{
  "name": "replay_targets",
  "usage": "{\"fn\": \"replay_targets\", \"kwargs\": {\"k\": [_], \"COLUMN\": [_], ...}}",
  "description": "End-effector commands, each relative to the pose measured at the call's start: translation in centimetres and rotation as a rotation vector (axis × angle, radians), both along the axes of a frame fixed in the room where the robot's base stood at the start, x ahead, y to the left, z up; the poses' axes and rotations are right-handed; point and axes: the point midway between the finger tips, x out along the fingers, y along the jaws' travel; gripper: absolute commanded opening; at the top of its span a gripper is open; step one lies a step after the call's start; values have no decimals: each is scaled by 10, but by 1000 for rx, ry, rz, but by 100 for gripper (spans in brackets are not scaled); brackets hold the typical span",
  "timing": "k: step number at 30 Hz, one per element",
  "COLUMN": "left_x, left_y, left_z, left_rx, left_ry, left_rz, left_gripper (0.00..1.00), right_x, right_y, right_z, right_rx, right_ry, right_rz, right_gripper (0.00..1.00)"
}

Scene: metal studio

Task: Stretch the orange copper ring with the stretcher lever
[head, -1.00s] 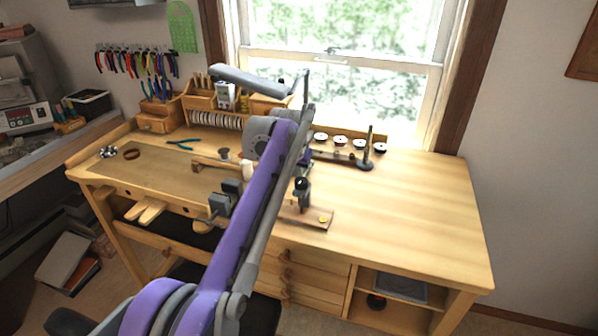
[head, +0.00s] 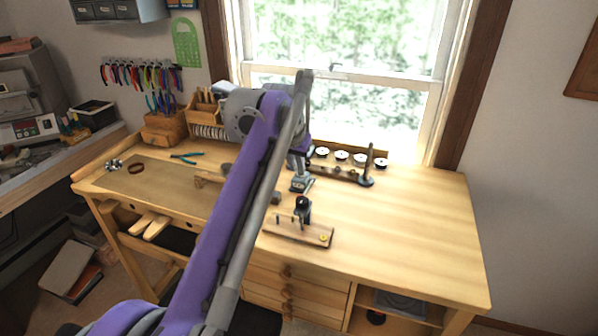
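A small dark upright tool (head: 303,209) stands on a wooden base (head: 285,230) near the bench front; it may be the stretcher, but I cannot tell surely. A small yellow spot (head: 323,238) lies at the base's right end, too small to identify. A brown ring-shaped thing (head: 136,168) lies on the bench mat at the left. I cannot tell whether either is the orange copper ring. My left gripper (head: 301,186) points down just behind the dark tool, seemingly apart from it. Its fingers are too small to read. My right gripper is not in view.
A dark post on a round foot (head: 368,166) and a row of white discs (head: 341,156) stand near the window. Blue-handled pliers (head: 187,156) lie at the left. The right of the bench (head: 420,220) is clear. My arm hides the bench middle.

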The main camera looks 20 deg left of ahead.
Motion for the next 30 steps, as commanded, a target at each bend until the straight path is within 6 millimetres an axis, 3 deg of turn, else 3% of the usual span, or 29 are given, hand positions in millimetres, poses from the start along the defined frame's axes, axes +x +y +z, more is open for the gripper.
{"fn": "replay_targets", "kwargs": {"k": [1,4,12,30], "left_x": [4,15,35,71], "left_y": [4,15,30,12], "left_z": [-6,-25,-57,-141], "left_rx": [-18,-93,-251,-252], "left_ry": [9,44,89,88], "left_rz": [9,29,43,42], "left_gripper": [23,41,41,41], "right_x": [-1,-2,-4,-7], "right_y": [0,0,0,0], "right_z": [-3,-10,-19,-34], "right_rx": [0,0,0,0], "right_ry": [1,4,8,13], "right_rz": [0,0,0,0], "right_gripper": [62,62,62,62]}}
